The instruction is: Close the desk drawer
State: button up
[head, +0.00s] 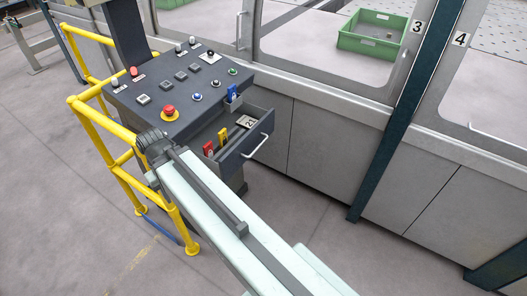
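The desk drawer (258,145) stands open, pulled out from the right side of the dark grey control desk (148,97). Its front carries a light bar handle (256,147). Inside it show a red item (208,149), a yellow item (223,136) and a small card marked 21 (247,122). My arm reaches from the bottom right up to a dark joint in front of the desk's near edge. My gripper's fingers do not show, and the arm covers what is behind it.
A yellow rail (103,130) stands left of the desk. The grey machine cabinets (330,150) run behind the drawer and to the right, with a dark post (386,150). A green crate (372,35) is behind the machine's window. Floor right of the drawer is clear.

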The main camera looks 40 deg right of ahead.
aim_at(244, 143)
jog(key=k, duration=0.65)
jog(key=u, duration=0.6)
jog(key=i, duration=1.25)
jog(key=z, duration=2.3)
jog(key=i, duration=0.5)
jog(key=u, duration=0.15)
